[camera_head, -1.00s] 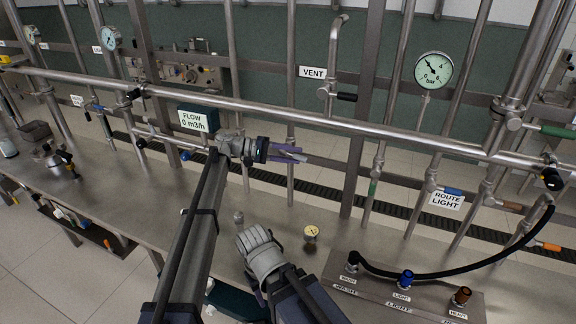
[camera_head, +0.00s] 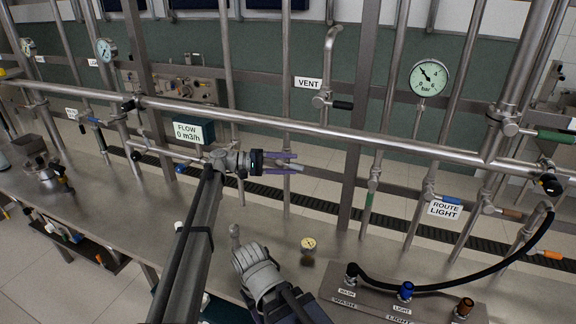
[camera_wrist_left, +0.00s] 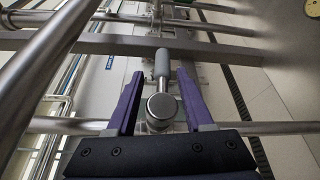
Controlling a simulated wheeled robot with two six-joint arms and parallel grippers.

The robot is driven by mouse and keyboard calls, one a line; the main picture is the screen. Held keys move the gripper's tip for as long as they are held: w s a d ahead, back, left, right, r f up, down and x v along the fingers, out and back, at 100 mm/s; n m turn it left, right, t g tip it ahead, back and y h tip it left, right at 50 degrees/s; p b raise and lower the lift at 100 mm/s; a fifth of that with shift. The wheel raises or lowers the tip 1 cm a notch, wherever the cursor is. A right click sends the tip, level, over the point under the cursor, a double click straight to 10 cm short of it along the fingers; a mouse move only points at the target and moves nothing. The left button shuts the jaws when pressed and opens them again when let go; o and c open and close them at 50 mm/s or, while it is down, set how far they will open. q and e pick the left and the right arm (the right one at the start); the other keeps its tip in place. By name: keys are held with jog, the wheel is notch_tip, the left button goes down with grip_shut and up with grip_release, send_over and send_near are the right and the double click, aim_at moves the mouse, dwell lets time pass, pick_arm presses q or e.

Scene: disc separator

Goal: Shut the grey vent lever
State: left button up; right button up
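The VENT label (camera_head: 308,83) hangs beside a vertical pipe. The vent lever (camera_head: 343,105) on that pipe looks dark in the head view and points right, across the pipe. In the left wrist view a grey-gripped lever (camera_wrist_left: 162,63) with a round metal hub (camera_wrist_left: 161,106) shows between my finger lines, also crosswise to its pipe; it appears to be the same lever. My left gripper (camera_head: 297,161) is open with purple fingers apart, below and left of the lever in the head view. I cannot tell whether the fingers touch it.
A thick horizontal pipe (camera_head: 250,112) runs above my left gripper. A flow display (camera_head: 193,132) sits left of it. A pressure gauge (camera_head: 428,77), a ROUTE LIGHT label (camera_head: 444,209) and a black hose (camera_head: 450,283) lie to the right. A steel bench (camera_head: 110,225) spreads below.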

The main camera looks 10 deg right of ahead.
aim_at(281, 164)
dwell(0.3)
pick_arm(q)
jog(key=v, duration=0.7)
jog(key=shift+a, duration=0.35)
jog(key=s+a+f+n+t+y, duration=0.15)
jog(key=s+a+f+y, duration=0.25)
jog(key=s+a+f, duration=0.4)
jog(key=s+a+f+m+t+y, duration=0.1)
jog(key=s+a+f+t+y, duration=0.1)
jog(key=s+a+f+y, duration=0.55)
jog(key=s+a+f+t+y, duration=0.1)
jog(key=s+a+f+y, duration=0.2)
jog(key=s+a, duration=0.45)
jog(key=s+a+f+t+y, duration=0.1)
jog(key=s+a+f+y, duration=0.1)
jog(key=s+a, duration=0.6)
jog(key=s+d+m, duration=0.2)
jog(key=s+d, duration=0.1)
jog(key=d, duration=0.3)
jog(key=s+d+m+g+y, duration=0.1)
jog(key=s+d, duration=0.2)
jog(key=d, duration=0.3)
jog(key=shift+s+m, duration=0.35)
jog(key=shift+g+y, duration=0.25)
